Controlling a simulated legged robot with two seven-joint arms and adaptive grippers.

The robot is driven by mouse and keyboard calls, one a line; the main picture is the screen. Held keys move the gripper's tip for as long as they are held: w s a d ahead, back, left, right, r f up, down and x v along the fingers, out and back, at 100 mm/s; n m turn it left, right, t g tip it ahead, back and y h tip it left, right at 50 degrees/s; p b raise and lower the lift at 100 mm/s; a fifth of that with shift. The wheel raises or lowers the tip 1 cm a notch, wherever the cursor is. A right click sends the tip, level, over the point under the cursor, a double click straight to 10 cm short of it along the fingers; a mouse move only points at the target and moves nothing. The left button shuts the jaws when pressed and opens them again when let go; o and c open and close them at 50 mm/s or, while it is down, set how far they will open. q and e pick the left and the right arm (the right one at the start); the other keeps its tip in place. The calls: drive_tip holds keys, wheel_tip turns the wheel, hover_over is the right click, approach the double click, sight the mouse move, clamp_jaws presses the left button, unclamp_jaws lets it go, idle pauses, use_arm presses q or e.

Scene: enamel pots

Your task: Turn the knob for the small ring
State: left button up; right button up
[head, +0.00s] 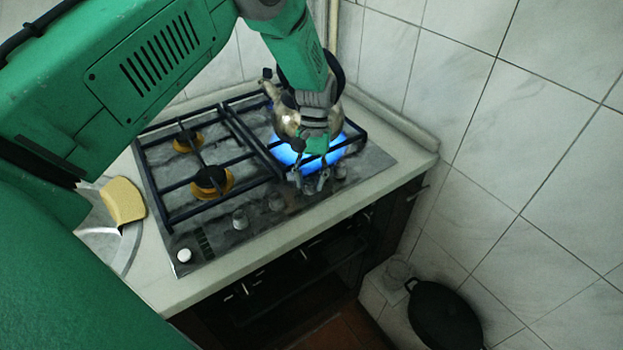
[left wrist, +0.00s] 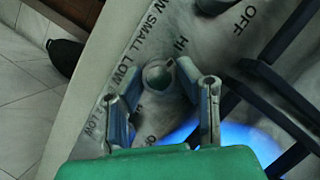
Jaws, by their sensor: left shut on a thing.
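My left gripper (head: 311,178) reaches down to the row of knobs along the front of the hob (head: 200,262). In the left wrist view its two fingers (left wrist: 160,90) stand on either side of a grey knob (left wrist: 158,74), and it is shut on that knob. Printed marks reading SMALL, LOW, HI and OFF show around the knobs; the angle of the held knob is hard to read. Other grey knobs (head: 240,219) sit to the left in the head view. The right gripper is out of view.
A metal kettle (head: 287,118) stands over a lit blue flame (head: 283,152), just behind my gripper. Black grates and two unlit burners (head: 212,181) lie to the left. A tiled wall (head: 535,130) bounds the right. A black pan (head: 443,315) is low at the right.

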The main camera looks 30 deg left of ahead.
use_arm(q)
drive_tip(key=shift+s+f, duration=0.15)
drive_tip(key=shift+s, duration=0.2)
drive_tip(key=o, duration=1.2)
drive_tip(key=shift+c, duration=0.2)
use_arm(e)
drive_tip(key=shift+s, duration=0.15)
use_arm(q)
drive_tip(key=shift+r, duration=0.2)
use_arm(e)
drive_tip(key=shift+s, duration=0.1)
use_arm(q)
drive_tip(key=shift+w+r, duration=0.2)
drive_tip(key=shift+w, duration=0.05)
drive_tip(key=v, duration=1.1)
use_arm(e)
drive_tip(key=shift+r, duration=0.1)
use_arm(q)
drive_tip(key=shift+w+r, duration=0.1)
drive_tip(key=shift+r, duration=0.05)
